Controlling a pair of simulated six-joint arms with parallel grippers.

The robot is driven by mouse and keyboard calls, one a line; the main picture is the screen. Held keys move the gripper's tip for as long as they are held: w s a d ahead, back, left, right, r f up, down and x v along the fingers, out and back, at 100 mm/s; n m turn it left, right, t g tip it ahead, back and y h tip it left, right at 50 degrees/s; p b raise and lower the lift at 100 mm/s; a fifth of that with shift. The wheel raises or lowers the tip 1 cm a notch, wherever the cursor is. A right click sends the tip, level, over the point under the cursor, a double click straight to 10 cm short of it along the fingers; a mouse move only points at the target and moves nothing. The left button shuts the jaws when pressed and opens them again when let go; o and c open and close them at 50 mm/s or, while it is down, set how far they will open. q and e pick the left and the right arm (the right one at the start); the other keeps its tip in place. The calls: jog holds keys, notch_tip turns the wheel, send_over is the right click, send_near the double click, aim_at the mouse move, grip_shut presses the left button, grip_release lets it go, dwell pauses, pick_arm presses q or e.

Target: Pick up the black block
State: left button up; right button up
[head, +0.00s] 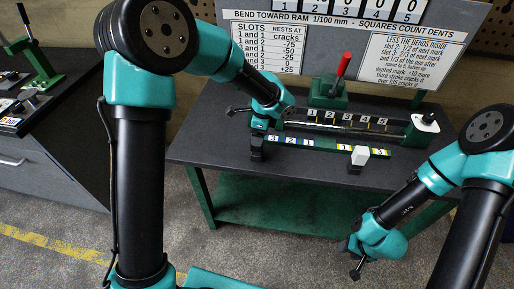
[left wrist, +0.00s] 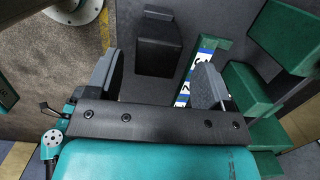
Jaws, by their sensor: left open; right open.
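The black block (head: 257,154) stands on the dark table at the left end of a green numbered strip (head: 322,146). In the left wrist view the black block (left wrist: 158,52) shows between and beyond the two fingers. My left gripper (head: 259,130) is right above the block in the head view, and its arm hides part of that area. In the left wrist view my left gripper (left wrist: 153,80) is open, with nothing between its fingertips. My right gripper (head: 354,262) is open and empty, low in front of the table's right side.
Behind the strip stands a green press with a red-handled lever (head: 343,66) and a numbered bar (head: 345,118). A sign board (head: 340,45) rises behind. The front tabletop is clear.

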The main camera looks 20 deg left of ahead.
aim_at(257, 148)
pick_arm(q)
jog(key=shift+s+a+f, duration=0.1)
jog(key=shift+a+f, duration=0.1)
jog(key=shift+f, duration=1.1)
jog(key=shift+s+a+f, duration=0.1)
jog(key=shift+a+f, duration=0.1)
jog(key=shift+f, duration=1.05)
grip_shut()
